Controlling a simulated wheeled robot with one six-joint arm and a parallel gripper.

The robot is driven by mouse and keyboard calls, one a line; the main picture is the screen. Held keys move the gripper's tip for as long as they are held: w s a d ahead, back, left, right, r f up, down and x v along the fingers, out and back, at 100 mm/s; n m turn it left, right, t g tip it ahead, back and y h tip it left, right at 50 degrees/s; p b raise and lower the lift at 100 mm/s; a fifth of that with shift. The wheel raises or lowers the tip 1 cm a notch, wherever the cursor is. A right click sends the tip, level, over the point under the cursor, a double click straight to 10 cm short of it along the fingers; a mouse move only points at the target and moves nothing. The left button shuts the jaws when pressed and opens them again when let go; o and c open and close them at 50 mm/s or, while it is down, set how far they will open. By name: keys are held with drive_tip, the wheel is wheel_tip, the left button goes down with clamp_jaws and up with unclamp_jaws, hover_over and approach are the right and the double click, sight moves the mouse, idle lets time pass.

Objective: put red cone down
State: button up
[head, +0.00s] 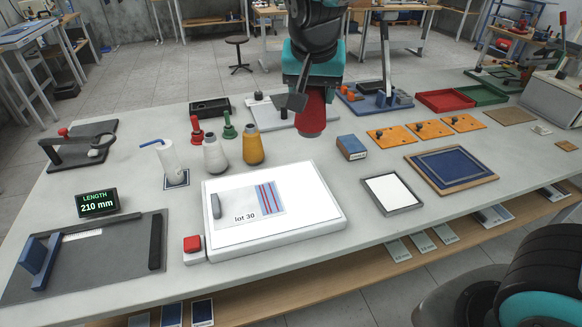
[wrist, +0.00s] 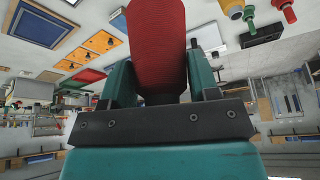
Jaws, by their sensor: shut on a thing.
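The red cone (head: 311,115) is a thread cone held in my gripper (head: 300,92), above the back middle of the table in the head view. In the wrist view the red cone (wrist: 158,45) fills the space between the two fingers of my gripper (wrist: 160,85). My gripper is shut on it. The cone's lower end appears to hang clear of the table, though the exact gap is hard to tell. A grey cone (head: 215,155) and a yellow cone (head: 253,145) stand upright on the table, left of the red cone.
A white light panel (head: 320,208) marked "lot 30" lies in front. A blue box (head: 351,147) stands right of the held cone, with orange plates (head: 391,135) beyond. Red and green stamp-like pieces (head: 197,130) stand behind the grey cone. Bare table shows between the yellow cone and the blue box.

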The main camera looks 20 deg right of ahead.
wheel_tip(320, 180, down, 16)
drive_tip(key=shift+f+p, duration=0.15)
drive_tip(key=shift+p, duration=0.75)
drive_tip(key=o, duration=1)
drive_tip(key=shift+f, duration=0.1)
drive_tip(key=shift+r, duration=0.4)
drive_tip(key=b+v, duration=0.2)
drive_tip(key=v, duration=0.9)
drive_tip(key=s+a+r+n+g+y, duration=0.1)
drive_tip(key=s+n, duration=0.4)
drive_tip(key=s, duration=0.5)
drive_tip(key=s+a+r+n+g+y, duration=0.1)
drive_tip(key=s+r+n+g+y, duration=0.2)
drive_tip(key=s, duration=0.8)
drive_tip(key=r+n+y, duration=0.1)
drive_tip(key=n+y, duration=0.1)
drive_tip(key=n, duration=0.1)
drive_tip(key=shift+a+r+n, duration=0.3)
drive_tip(key=shift+a+r, duration=0.05)
drive_tip(key=shift+r, duration=0.05)
